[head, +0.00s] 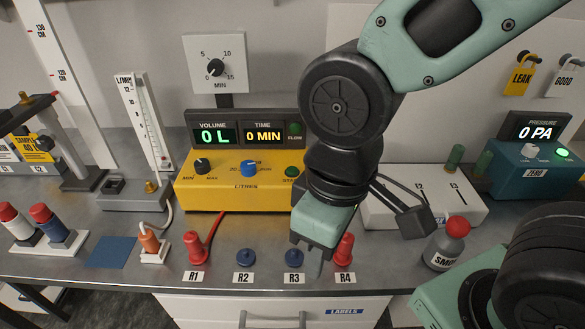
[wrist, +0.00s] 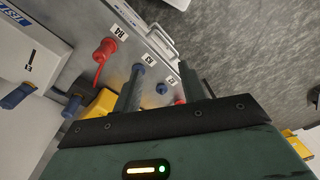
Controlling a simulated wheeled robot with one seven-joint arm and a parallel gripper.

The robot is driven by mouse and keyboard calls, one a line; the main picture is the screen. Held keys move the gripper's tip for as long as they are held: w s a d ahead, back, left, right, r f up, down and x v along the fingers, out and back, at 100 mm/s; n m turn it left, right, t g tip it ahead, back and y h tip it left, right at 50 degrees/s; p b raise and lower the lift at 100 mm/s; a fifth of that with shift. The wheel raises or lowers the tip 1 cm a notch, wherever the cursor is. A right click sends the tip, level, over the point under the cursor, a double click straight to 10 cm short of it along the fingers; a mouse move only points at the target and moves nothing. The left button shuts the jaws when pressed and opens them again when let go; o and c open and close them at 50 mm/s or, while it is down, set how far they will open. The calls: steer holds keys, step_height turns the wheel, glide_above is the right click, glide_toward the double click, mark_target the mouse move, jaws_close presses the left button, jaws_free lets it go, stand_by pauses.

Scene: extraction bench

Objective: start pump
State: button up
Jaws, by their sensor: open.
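The yellow pump (head: 225,200) stands on the bench, with its right end hidden behind my arm. Its displays read 0 L (head: 214,136) and 0 MIN (head: 263,136). On its front are a black knob (head: 203,166), a blue knob (head: 249,169) and a green start button (head: 291,172), whose label is partly covered. A dark green flow lamp (head: 294,130) is beside the time display. My gripper (head: 322,262) is open and empty, above the bench in front of the pump's right end, near R3 and R4. In the wrist view its two fingers (wrist: 160,88) are apart.
Red R1 (head: 195,248), blue R2 (head: 245,257), blue R3 (head: 294,258) and red R4 (head: 344,249) fittings line the bench's front. A red-topped bottle (head: 446,245) and a teal pressure unit (head: 535,170) stand right. A blue mat (head: 111,252) lies left.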

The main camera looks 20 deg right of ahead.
jaws_close()
stand_by(1.5)
